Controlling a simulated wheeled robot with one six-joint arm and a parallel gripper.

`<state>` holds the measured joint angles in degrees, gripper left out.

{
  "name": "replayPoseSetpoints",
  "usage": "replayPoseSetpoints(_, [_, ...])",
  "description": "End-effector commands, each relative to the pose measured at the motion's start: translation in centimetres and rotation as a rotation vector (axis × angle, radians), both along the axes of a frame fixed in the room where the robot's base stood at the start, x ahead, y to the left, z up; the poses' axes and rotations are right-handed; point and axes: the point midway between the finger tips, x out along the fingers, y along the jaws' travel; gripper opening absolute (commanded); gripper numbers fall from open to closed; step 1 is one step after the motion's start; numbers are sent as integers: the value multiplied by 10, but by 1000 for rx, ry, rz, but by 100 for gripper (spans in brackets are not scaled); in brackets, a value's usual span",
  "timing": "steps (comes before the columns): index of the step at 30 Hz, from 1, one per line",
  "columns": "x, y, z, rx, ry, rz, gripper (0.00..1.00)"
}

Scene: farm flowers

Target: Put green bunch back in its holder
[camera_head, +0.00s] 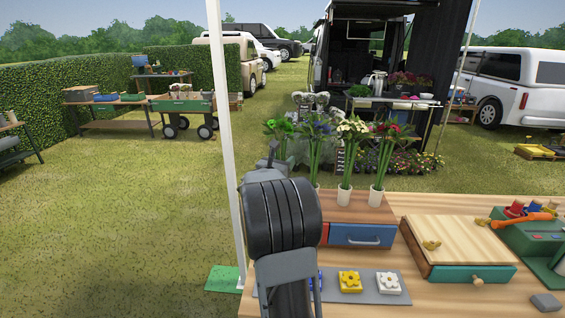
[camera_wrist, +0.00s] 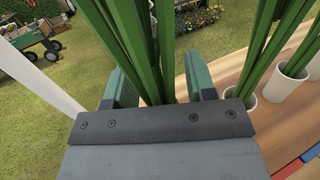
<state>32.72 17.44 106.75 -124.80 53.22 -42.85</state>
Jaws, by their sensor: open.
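The green bunch (camera_head: 279,130) shows its leafy head at the left end of the row of flowers in the head view. Its lower part is hidden behind my arm. My gripper (camera_wrist: 158,85) is open in the wrist view, with green stems (camera_wrist: 145,45) running between and past its two green jaws. I cannot tell whether the jaws touch them. The foot of these stems and any holder under them are hidden by the gripper body in the wrist view and by my arm in the head view.
Blue (camera_head: 319,128), white (camera_head: 351,129) and red (camera_head: 389,131) bunches stand to the right, the latter two in white holders (camera_head: 344,194). They stand on a wooden box with a blue drawer (camera_head: 362,236). A white pole (camera_head: 226,140) rises at the left; open grass lies beyond.

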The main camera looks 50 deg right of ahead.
Motion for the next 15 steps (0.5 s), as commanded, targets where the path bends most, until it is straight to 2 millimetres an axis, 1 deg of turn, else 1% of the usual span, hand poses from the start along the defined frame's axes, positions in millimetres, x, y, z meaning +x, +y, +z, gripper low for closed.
replayPoseSetpoints(3, [0, 0, 1, 0, 0, 0, 51])
replayPoseSetpoints(6, [0, 0, 5, 0, 0, 0, 51])
replayPoseSetpoints(11, [-6, 24, 1, -1, -1, 3, 51])
replayPoseSetpoints(15, [-14, 52, 0, 0, -1, 5, 51])
